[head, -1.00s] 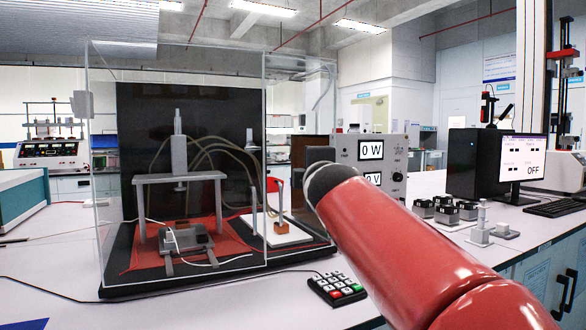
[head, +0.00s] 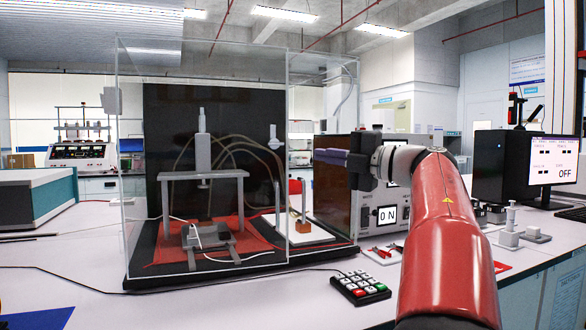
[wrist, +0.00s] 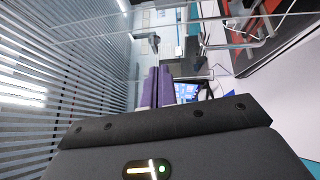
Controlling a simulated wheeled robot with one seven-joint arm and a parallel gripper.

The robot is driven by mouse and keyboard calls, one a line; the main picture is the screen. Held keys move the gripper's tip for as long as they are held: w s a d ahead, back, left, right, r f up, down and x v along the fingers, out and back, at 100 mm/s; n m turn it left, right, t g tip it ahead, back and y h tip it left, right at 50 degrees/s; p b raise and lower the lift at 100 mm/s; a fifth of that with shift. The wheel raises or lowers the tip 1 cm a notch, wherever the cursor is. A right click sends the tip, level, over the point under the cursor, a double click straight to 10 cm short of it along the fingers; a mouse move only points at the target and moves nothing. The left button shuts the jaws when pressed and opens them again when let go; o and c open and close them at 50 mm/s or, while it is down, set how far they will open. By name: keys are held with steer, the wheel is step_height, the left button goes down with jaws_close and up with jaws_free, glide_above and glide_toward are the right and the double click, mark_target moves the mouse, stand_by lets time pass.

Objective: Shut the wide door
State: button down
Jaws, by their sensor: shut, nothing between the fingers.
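The clear case (head: 240,78) stands on a black base on the bench. Its wide clear front panel (head: 150,110), which I take as the wide door, spans the left and middle of the front. Its vertical right edge shows left of my gripper. I cannot tell whether the panel sits flush or ajar. My gripper (head: 318,156) has purple fingers, closed together and empty, pointing left beside the case's right end. I cannot judge the gap to the case.
Inside the case are a grey stand (head: 205,176), a red mat (head: 258,254) and a white board (head: 312,238). A keypad (head: 360,287) lies in front. A power unit (head: 386,215) stands behind my arm, and a monitor (head: 553,163) at right. The front left bench is mostly clear.

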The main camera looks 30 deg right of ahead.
step_height(320, 180, down, 2)
steer(key=s+d+g, duration=0.2)
steer(key=s, duration=0.1)
steer(key=y, duration=0.1)
glide_toward(278, 162)
steer(key=a, duration=0.4)
steer(key=w+p, duration=0.1)
steer(key=w, duration=0.3)
steer(key=shift+d+f+p, duration=0.1)
steer(key=shift+d+p, duration=0.3)
steer(key=shift+w+d+f, duration=0.1)
steer(key=shift+w, duration=0.4)
